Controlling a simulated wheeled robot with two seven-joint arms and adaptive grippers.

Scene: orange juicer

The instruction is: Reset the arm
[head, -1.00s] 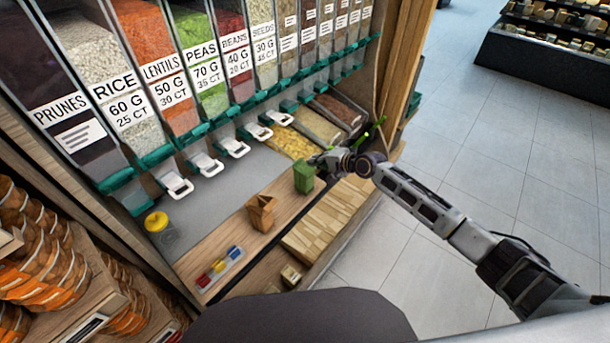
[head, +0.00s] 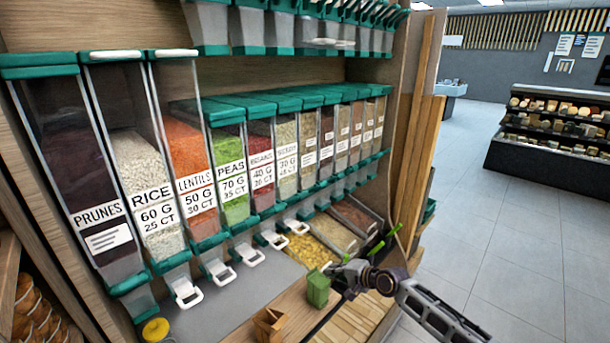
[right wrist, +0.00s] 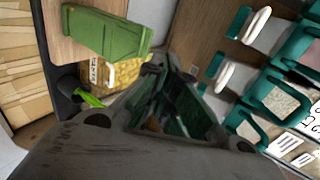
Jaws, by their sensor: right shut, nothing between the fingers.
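My right gripper (head: 342,271) is at the lower middle of the head view, at the end of my right arm, which comes in from the lower right. It is shut and empty. It is just right of a green box (head: 318,287) on the wooden counter, and I cannot tell whether they touch. In the right wrist view the gripper (right wrist: 172,70) fills the lower middle, with the green box (right wrist: 105,35) at the upper left. My left gripper is not in view.
Dispensers of prunes (head: 85,185), rice (head: 150,185), lentils and more line the wall, with white handles (head: 185,292) in front. Open bins (head: 310,250) lie behind the gripper. A brown bag (head: 270,324) and yellow-lidded jar (head: 155,330) stand nearer. Open floor (head: 540,240) is at right.

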